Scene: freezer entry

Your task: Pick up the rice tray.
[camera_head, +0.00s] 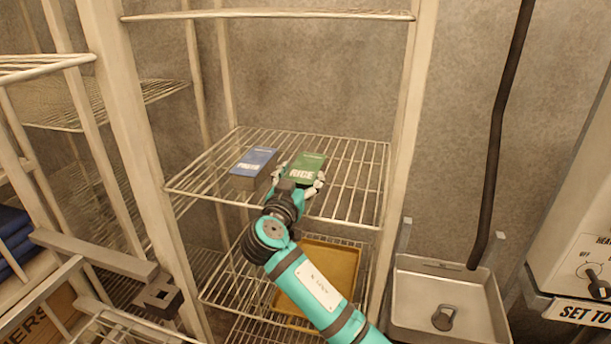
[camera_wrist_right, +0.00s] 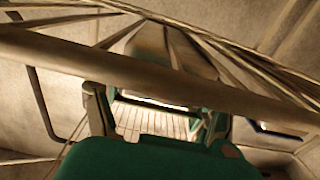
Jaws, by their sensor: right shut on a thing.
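The green rice tray (camera_head: 307,166), labelled RICE, lies on the middle wire shelf (camera_head: 353,165) in the head view. My right gripper (camera_head: 301,183) reaches it from the front and is shut on it, with a finger at each side. A shelf bar crosses close in front of that camera. I cannot tell whether the tray is lifted off the wires. My left gripper is not in view.
A blue tray (camera_head: 254,163) lies just left of the rice tray on the same shelf. A tan tray (camera_head: 330,268) is on the shelf below. Shelf posts stand at both sides. A metal sink (camera_head: 446,300) is at the lower right. The shelf's right part is clear.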

